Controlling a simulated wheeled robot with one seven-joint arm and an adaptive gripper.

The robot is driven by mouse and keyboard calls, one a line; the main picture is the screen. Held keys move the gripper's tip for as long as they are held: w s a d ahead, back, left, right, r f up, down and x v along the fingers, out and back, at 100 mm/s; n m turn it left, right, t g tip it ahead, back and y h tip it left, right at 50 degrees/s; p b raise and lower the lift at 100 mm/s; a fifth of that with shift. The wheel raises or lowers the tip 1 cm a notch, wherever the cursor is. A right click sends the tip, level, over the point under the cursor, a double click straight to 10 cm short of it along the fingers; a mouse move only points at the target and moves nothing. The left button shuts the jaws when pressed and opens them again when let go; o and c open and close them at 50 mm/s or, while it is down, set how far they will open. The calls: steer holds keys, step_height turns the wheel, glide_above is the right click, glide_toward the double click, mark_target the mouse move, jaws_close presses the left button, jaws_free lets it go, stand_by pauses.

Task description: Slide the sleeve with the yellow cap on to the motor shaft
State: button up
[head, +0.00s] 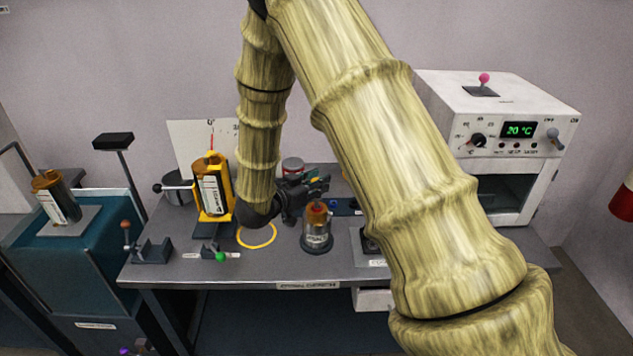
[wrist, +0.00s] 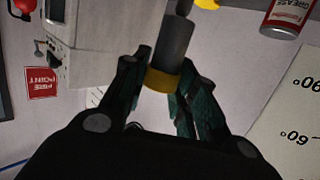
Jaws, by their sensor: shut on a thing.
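In the wrist view my gripper (wrist: 162,82) is shut around a grey sleeve (wrist: 172,48) at its yellow cap (wrist: 161,80). The sleeve points away from my fingers, and a thinner dark rod (wrist: 184,7) shows past its far end. I cannot tell whether this rod is a shaft or touches the sleeve. The sleeve is not clear there. A labelled motor-like cylinder (head: 211,192) stands in a yellow holder to the left. Which part is the motor shaft is unclear.
A red and grey grease can (wrist: 287,15) shows in the wrist view. A white oven (head: 505,120) stands on the right of the bench (head: 270,273). A green-knobbed slider (head: 219,256) and a lever clamp (head: 150,250) are at left. My arm hides much of the middle.

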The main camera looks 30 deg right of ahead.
steer(key=shift+f+b, duration=0.35)
steer(key=shift+f, duration=0.45)
